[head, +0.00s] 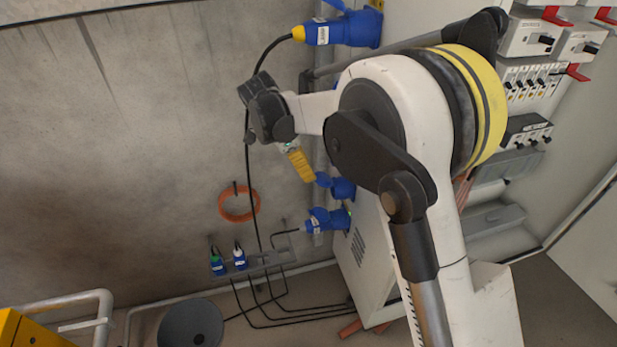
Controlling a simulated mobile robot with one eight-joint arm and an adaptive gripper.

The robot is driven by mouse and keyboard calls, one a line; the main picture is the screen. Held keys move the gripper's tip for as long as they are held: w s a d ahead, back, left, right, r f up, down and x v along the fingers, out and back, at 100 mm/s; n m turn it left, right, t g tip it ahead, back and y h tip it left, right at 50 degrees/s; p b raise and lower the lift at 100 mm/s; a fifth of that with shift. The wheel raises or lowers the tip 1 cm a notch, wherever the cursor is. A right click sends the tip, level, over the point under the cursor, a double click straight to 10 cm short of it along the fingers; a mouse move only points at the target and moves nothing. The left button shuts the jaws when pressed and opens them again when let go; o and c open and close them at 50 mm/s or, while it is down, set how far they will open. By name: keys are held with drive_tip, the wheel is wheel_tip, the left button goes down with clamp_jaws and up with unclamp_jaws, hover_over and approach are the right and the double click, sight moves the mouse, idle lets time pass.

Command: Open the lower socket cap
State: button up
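A blue socket (343,189) sits on the left side of the grey cabinet, with no plug in it. Its blue cap (323,180) shows at its left edge; how far it stands open is too small to tell. Just below, another blue connector (325,220) has a cable at its left end. My gripper (307,179) points down and right from my dark wrist. Its yellow ribbed finger part ends close to the cap; I cannot tell whether it touches. I see it from the side, so the gap between the fingers is hidden.
A blue plug (317,34) with a yellow ring sits in an upper socket (361,27). A black cable hangs down the wall. An orange coil (238,204) and two small blue plugs (240,260) are on the wall. Breakers (527,82) fill the cabinet at right. My arm covers part of the cabinet.

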sight(321, 178)
drive_tip(key=shift+b+x, duration=0.35)
drive_tip(key=shift+x, duration=1.05)
